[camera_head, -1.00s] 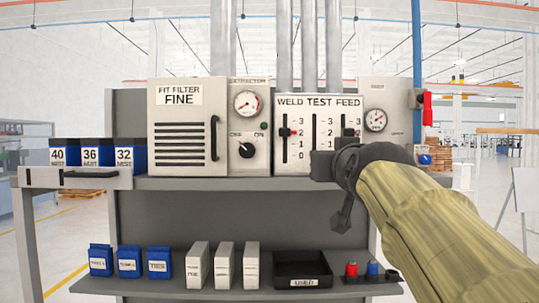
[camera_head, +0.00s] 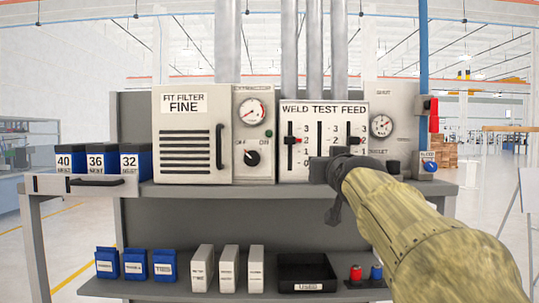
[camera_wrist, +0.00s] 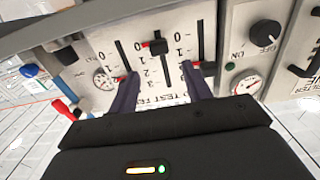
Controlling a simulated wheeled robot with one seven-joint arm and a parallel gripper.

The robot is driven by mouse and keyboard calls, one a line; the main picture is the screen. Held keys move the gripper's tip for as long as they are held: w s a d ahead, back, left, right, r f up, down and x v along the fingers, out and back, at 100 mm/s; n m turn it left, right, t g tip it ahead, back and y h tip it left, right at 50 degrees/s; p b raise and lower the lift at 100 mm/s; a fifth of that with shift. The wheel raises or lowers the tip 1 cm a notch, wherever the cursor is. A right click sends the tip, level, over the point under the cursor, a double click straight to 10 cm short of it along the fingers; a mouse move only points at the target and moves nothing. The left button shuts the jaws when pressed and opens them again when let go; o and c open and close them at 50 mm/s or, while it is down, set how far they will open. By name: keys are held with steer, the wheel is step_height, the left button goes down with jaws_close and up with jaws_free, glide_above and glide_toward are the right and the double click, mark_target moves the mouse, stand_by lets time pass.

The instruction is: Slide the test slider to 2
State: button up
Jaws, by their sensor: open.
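The white slider panel (camera_head: 300,110), headed "WELD TEST FEED", has three vertical slots with number scales. The test slider's dark knob (camera_wrist: 156,47) is in the middle slot, by the 0 end of its scale; in the head view it is hidden behind my gripper (camera_head: 330,168). My gripper's fingers also show in the wrist view (camera_wrist: 160,72), open and apart on either side of the middle slot, with the knob beyond them. I cannot tell whether they touch the panel. The weld knob (camera_head: 290,140) and the feed knob (camera_head: 349,140) stand near 2.
Left of the panel is the filter box (camera_head: 183,140) and the extractor dial and knob (camera_head: 252,157). Right of it is a gauge (camera_head: 381,125), with a red handle (camera_head: 434,115) further right. Below is a shelf with blue boxes, white boxes and a black tray (camera_head: 306,286).

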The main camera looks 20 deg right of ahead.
steer(key=p+x, duration=0.2)
steer(key=x, duration=0.7)
steer(key=shift+c, duration=0.2)
jaws_close()
